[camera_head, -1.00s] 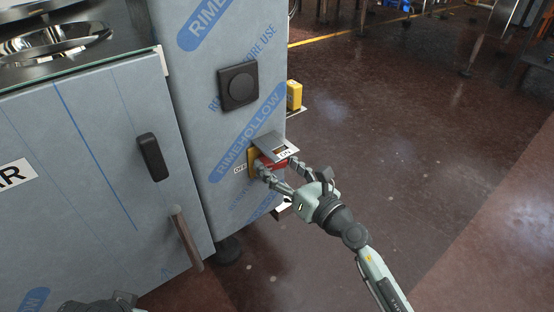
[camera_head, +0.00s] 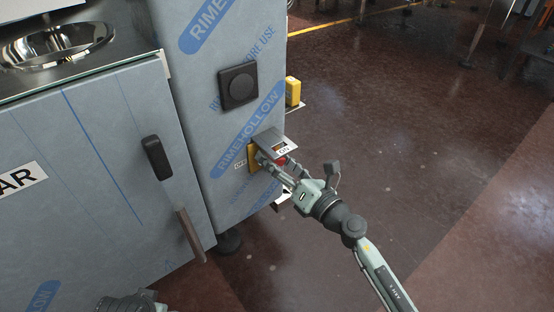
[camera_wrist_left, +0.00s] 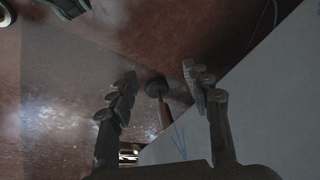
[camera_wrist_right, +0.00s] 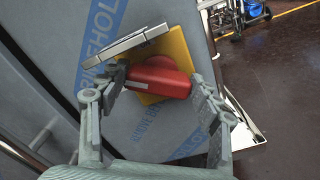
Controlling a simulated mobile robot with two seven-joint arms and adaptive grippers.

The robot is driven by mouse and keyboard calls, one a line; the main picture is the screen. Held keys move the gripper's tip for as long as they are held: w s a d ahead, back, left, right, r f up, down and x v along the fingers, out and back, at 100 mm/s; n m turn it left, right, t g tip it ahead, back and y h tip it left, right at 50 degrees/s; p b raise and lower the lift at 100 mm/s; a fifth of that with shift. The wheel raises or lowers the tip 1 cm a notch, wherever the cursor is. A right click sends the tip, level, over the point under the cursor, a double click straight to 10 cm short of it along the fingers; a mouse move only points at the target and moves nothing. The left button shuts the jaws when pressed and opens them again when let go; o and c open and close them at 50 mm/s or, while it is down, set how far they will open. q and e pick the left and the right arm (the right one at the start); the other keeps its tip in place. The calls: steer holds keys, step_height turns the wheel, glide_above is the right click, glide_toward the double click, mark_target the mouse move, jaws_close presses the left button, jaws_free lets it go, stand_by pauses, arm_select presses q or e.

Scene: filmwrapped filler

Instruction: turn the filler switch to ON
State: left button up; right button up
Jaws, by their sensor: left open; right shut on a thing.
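The filler switch is a red rotary handle (camera_wrist_right: 158,77) on a yellow plate (camera_wrist_right: 178,48), low on the film-wrapped cabinet side; the red shows only partly in the head view (camera_head: 281,160). A grey metal flap (camera_head: 272,139) juts out above it. The ON label (camera_head: 285,150) is right of the switch, the OFF label (camera_head: 240,164) left of it, partly hard to read. My right gripper (camera_wrist_right: 157,80) is shut on the red handle, one finger at each end. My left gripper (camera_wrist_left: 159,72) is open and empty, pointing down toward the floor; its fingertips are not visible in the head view.
A yellow box (camera_head: 292,91) stands behind the cabinet edge.

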steer(key=o, duration=1.1)
steer(key=shift+s+d, duration=0.15)
steer(key=v, duration=1.1)
steer(key=shift+s+d, duration=0.15)
steer(key=shift+s, duration=0.1)
